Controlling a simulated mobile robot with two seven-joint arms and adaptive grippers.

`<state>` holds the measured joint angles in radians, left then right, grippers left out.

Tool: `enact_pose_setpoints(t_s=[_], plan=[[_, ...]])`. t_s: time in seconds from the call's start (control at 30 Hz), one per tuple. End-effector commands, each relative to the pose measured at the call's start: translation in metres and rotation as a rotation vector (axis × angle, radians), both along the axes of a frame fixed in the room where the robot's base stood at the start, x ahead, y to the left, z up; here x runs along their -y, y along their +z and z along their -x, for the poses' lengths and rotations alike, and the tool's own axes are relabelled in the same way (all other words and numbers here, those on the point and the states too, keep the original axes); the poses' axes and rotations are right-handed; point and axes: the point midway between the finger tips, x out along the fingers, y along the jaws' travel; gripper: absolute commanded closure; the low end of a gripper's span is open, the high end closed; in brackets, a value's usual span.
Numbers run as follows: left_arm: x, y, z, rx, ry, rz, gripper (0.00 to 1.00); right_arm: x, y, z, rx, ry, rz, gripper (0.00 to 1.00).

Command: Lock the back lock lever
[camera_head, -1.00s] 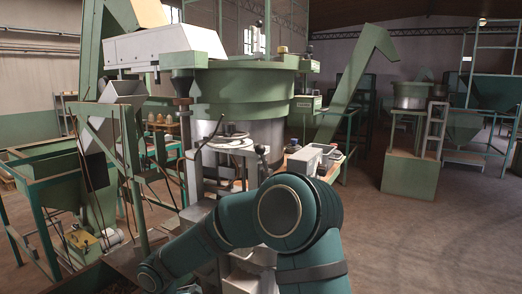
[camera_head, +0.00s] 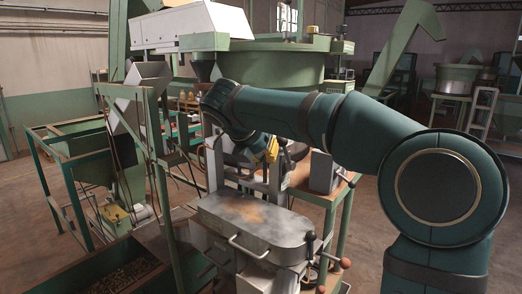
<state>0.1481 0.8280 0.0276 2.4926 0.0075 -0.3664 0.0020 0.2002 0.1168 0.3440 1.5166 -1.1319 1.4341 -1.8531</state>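My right arm reaches in from the right across the machine. Its gripper (camera_head: 271,150) hangs at the back of the machine, small and partly hidden by the wrist, with a yellow part showing; I cannot tell whether its fingers are open. A thin dark lever (camera_head: 287,154) stands close beside the gripper; it may be the back lock lever, and I cannot tell whether they touch. A black-knobbed lever (camera_head: 310,238) stands at the front right corner of the grey metal lid (camera_head: 240,214). My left gripper is out of view.
A bar handle (camera_head: 248,247) sticks out at the lid's front. A lever with a reddish knob (camera_head: 345,263) is at the lower right. A green hopper drum (camera_head: 262,66) stands behind my arm. Green frame posts (camera_head: 160,160) stand left. Open floor lies at the far left.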

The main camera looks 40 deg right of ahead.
Motion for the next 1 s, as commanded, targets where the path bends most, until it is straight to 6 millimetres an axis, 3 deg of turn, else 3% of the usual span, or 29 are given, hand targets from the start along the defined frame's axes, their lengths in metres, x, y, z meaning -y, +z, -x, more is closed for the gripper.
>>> enact_pose_setpoints(t_s=[0.27,0.6,1.0], plan=[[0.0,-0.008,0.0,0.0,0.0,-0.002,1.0,0.036,-0.042,-0.012,-0.003,-0.004,-0.001,1.0],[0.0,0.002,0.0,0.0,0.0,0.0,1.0,0.063,-0.02,-0.028,0.0,-0.002,-0.003,1.0],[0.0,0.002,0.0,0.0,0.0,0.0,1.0,0.064,-0.02,-0.029,0.0,-0.001,-0.002,1.0]])
